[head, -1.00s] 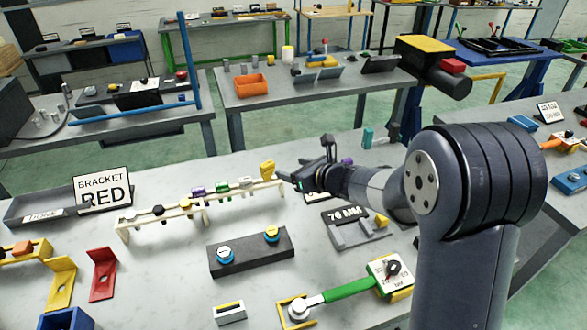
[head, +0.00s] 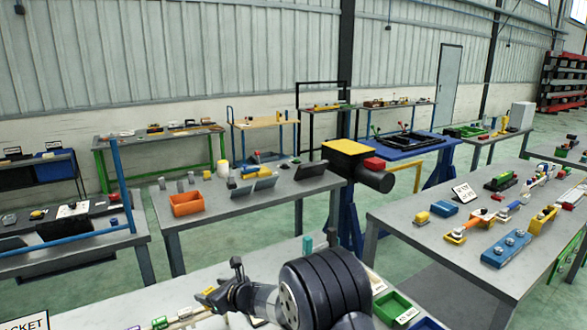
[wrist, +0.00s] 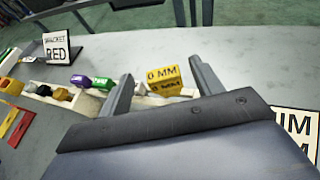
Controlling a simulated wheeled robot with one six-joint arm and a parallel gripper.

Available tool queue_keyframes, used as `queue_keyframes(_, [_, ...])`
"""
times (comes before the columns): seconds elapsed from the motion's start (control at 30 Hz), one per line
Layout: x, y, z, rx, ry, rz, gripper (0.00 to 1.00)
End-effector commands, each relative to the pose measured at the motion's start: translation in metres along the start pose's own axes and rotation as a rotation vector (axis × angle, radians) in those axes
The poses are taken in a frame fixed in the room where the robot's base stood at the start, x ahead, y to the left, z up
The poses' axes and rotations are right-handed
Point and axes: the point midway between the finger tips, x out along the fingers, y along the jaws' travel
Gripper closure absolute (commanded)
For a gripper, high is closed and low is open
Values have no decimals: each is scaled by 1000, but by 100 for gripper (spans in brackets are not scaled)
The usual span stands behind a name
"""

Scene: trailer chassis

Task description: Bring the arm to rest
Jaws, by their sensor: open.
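My gripper (head: 227,292) shows at the bottom of the head view, at the end of my dark arm, above the near grey table (head: 145,294). In the wrist view its two fingers (wrist: 156,88) stand apart with nothing held between them. I cannot tell whether a finger touches the block. Most of the near table is below the head view.
The wrist view shows purple and green pieces (wrist: 90,82) along the rail and a RED bracket sign (wrist: 61,47). In the head view, a table with an orange bin (head: 186,204) stands behind, and another loaded table (head: 415,226) stands at right. Green floor (head: 283,226) shows between them.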

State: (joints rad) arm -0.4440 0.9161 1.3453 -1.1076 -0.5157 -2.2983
Motion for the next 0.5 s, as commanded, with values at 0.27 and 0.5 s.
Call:
queue_keyframes(0.27, [20, 0, -10, 0, -1, 0, 38])
queue_keyframes(0.5, [20, 0, -12, 0, 0, 0, 38])
